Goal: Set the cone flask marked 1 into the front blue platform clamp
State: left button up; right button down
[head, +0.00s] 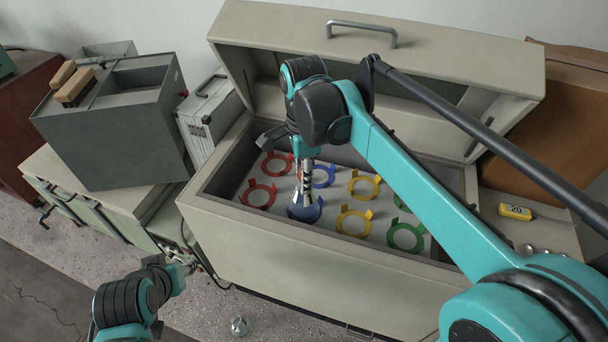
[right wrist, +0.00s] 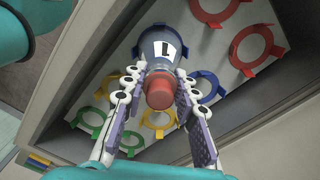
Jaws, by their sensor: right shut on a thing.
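The cone flask marked 1 (right wrist: 165,47) shows in the right wrist view, with a dark "1" on a white label and a red cap (right wrist: 160,90). My right gripper (right wrist: 158,75) is shut on its neck. In the head view my right gripper (head: 307,178) points down into the open box. The front blue clamp (right wrist: 205,52) shows around the flask's base; in the head view its blue (head: 316,210) shows there too. I cannot tell whether the flask is fully seated. The rear blue clamp (head: 323,176) is empty. My left gripper (head: 188,266) is outside the box at lower left; its fingers are unclear.
Empty red (head: 259,194), yellow (head: 352,222) and green (head: 405,237) clamps stand on the white platform. The box walls (head: 215,185) surround it, and the raised lid (head: 440,65) stands behind.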

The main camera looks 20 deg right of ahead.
jog(key=c, duration=0.5)
grip_release()
jog(key=shift+c, duration=0.2)
jog(key=shift+r+p, duration=3.4)
jog(key=shift+r, duration=1.15)
jog(key=shift+f, duration=0.1)
